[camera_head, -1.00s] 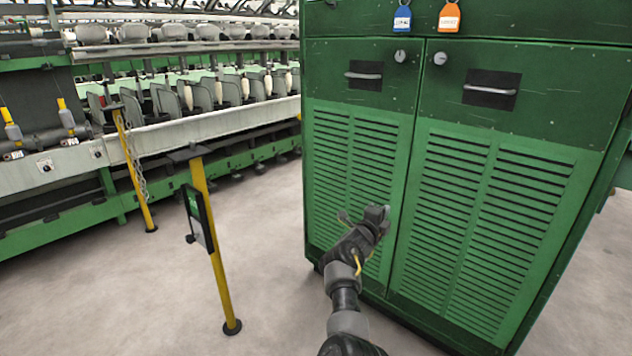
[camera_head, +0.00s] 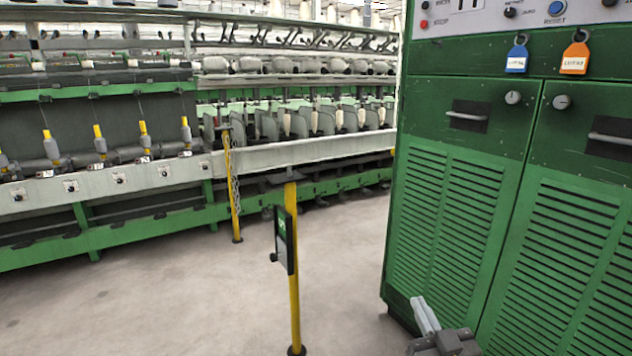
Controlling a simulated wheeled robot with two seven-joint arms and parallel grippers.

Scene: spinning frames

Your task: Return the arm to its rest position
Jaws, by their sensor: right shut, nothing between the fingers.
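My right gripper (camera_head: 425,316) shows at the bottom edge, right of centre, in front of the lower part of the green cabinet (camera_head: 452,215). Its two light grey fingers lie together, pointing up and to the left, with nothing between them. Only the gripper and a dark wrist part show; the rest of the right arm is below the picture. I cannot tell whether the gripper is near to or touching the cabinet. My left gripper is not in view.
The cabinet has two closed doors with handles, an orange tag (camera_head: 575,57), a blue tag (camera_head: 517,58) and a control panel (camera_head: 478,15) above. A yellow post (camera_head: 295,305) with a dark sign stands left of it. A spinning frame (camera_head: 110,180) runs behind. Grey floor is clear at left.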

